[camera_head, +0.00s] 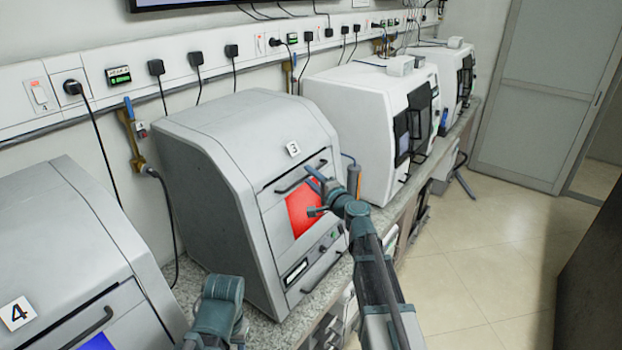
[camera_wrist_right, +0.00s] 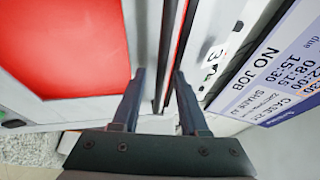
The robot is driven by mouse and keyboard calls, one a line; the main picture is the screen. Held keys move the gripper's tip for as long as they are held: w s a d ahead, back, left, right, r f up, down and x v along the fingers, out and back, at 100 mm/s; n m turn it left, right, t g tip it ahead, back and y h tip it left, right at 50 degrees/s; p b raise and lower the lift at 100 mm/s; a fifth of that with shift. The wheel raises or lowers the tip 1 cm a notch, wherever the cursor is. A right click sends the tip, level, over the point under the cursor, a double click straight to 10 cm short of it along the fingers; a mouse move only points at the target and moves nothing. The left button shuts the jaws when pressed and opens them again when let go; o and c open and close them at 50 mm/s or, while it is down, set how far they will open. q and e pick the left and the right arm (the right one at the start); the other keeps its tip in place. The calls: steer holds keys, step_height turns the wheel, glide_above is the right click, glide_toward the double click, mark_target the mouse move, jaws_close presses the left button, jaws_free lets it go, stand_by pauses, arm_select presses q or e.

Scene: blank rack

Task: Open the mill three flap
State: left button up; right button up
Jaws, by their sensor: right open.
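Mill three (camera_head: 225,150) is the grey box with the number 3 label (camera_head: 293,149), in the middle of the head view. Its flap has a red window (camera_head: 303,208) and a dark bar handle (camera_head: 300,178) near the top edge. The flap looks shut. My right gripper (camera_head: 314,191) is open at the front of the flap, close to the handle. In the right wrist view, the open fingers (camera_wrist_right: 159,72) point at the front, with a dark bar between or just beyond them; contact cannot be told. My left gripper is not in view; only part of that arm shows.
Mill four (camera_head: 80,250) stands at the near left, and white machines (camera_head: 375,105) stand farther along the counter. Cables and sockets (camera_head: 120,77) line the wall. Floor (camera_head: 480,255) to the right is open. A screen reading NO JOB (camera_wrist_right: 270,55) shows in the wrist view.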

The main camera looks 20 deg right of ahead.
jaws_close()
stand_by(1.4)
